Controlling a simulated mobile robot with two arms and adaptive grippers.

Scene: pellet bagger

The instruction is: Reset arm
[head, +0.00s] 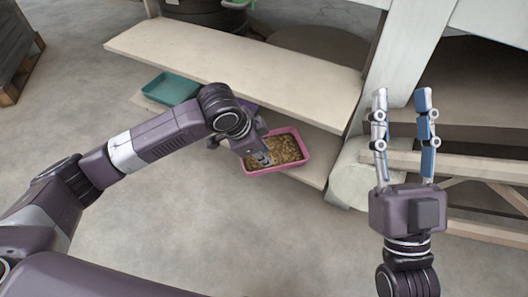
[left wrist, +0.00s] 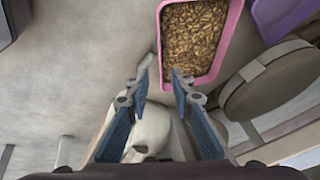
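My left gripper (head: 262,158) reaches down in the head view, close to a pink tray (head: 306,153) full of brown pellets (head: 285,150). My right gripper (head: 408,98) points up at the right of the head view, fingers apart and empty.
A pale wooden shelf (head: 220,62) runs above the lower board that bears the pink tray. A teal tray (head: 171,87) sits left of it, and a purple tray (head: 248,105) is partly hidden behind my left arm. A white post (head: 405,50) stands right. Concrete floor (head: 190,220) is clear in front.

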